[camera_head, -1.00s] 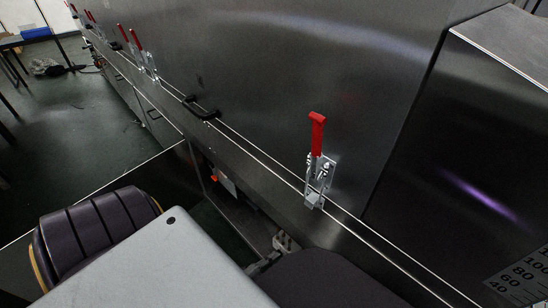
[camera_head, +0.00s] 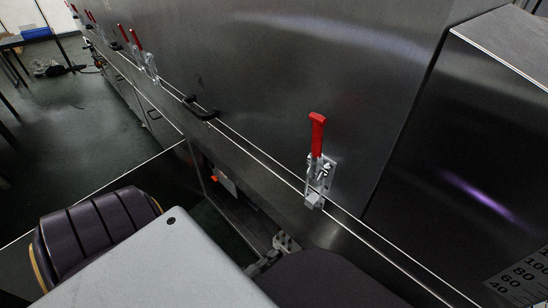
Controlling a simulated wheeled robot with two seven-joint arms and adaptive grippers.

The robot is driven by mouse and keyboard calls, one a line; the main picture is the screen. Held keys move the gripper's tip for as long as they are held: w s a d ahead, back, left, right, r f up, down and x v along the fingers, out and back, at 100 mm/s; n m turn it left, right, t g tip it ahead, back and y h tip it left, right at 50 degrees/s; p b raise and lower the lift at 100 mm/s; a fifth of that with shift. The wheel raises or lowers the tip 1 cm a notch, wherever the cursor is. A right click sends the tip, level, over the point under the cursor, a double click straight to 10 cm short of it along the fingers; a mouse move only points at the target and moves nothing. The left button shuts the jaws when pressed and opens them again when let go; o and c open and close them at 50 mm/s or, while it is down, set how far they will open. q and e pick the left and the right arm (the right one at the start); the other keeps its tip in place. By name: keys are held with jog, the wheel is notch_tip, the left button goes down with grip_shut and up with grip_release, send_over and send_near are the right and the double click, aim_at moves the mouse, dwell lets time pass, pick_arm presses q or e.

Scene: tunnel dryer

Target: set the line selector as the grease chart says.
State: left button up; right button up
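Neither the line selector nor the grease chart can be made out in the head view. My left gripper (camera_head: 271,256) seems to be the small grey part low in the middle, beside my dark arm link. It is mostly hidden and dim, so its fingers cannot be told open or shut, and nothing is seen held in it. My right gripper is not in view.
A steel dryer wall (camera_head: 300,70) fills the middle, with a red-handled toggle clamp (camera_head: 317,160), a black handle (camera_head: 201,109) and more red clamps (camera_head: 137,50) farther off. A printed number scale (camera_head: 520,280) is at lower right. Open floor (camera_head: 75,120) lies left.

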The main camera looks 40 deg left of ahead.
pick_arm(q)
jog(key=s+a, duration=0.1)
jog(key=s, duration=1.1)
jog(key=shift+r, duration=0.1)
dwell(0.7)
notch_tip(320, 180, up, 21)
jog(key=p, duration=2.1)
jog(key=shift+r, duration=0.2)
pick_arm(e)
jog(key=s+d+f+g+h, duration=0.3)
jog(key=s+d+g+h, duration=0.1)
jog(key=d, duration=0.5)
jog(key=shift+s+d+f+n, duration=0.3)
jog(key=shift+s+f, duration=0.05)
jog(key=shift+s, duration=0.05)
pick_arm(q)
jog(key=shift+r+p, duration=0.25)
jog(key=shift+p, duration=0.25)
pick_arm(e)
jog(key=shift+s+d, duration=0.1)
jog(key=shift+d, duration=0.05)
